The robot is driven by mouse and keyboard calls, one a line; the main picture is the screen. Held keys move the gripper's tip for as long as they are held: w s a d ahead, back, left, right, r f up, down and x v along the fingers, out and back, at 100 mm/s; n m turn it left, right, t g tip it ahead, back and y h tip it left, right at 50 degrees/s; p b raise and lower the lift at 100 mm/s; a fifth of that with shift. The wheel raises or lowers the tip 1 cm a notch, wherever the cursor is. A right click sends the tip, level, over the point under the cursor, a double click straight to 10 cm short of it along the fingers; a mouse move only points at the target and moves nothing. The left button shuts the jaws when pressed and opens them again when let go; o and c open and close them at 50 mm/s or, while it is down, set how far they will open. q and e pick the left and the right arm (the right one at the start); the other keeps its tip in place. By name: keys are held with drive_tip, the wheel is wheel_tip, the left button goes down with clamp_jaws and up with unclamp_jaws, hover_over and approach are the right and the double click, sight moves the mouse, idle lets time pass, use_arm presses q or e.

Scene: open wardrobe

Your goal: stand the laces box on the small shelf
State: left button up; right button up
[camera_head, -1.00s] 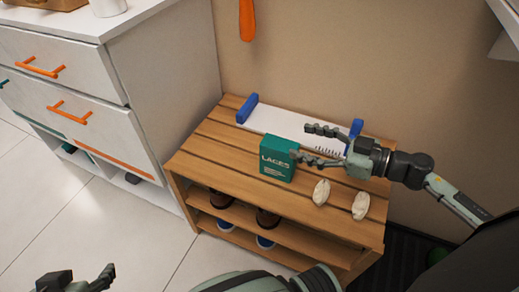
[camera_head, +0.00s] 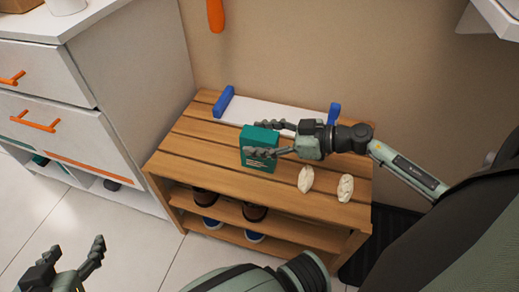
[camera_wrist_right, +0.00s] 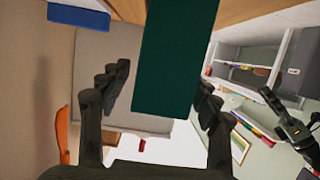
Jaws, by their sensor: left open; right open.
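The teal laces box (camera_head: 261,138) stands upright on the slatted wooden bench (camera_head: 213,150). My right gripper (camera_head: 254,139) reaches in from the right, its open fingers on either side of the box. In the right wrist view the box (camera_wrist_right: 166,60) lies between the two fingers (camera_wrist_right: 160,95); the right finger is close to it, with a gap at the left finger. A low white shelf with blue ends (camera_head: 265,114) sits at the bench's back, partly hidden by my right gripper. My left gripper (camera_head: 72,252) is open and empty at the lower left, away from the bench.
Two small cream bundles (camera_head: 306,180) lie on the bench right of the box, below my right wrist. Shoes (camera_head: 254,212) stand on the bench's lower tier. A white drawer unit (camera_head: 135,80) stands close on the left. An orange item (camera_head: 216,14) hangs on the wall.

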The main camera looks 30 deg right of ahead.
drive_tip(key=c, duration=1.3)
drive_tip(key=shift+c, duration=0.2)
drive_tip(key=shift+r, duration=0.15)
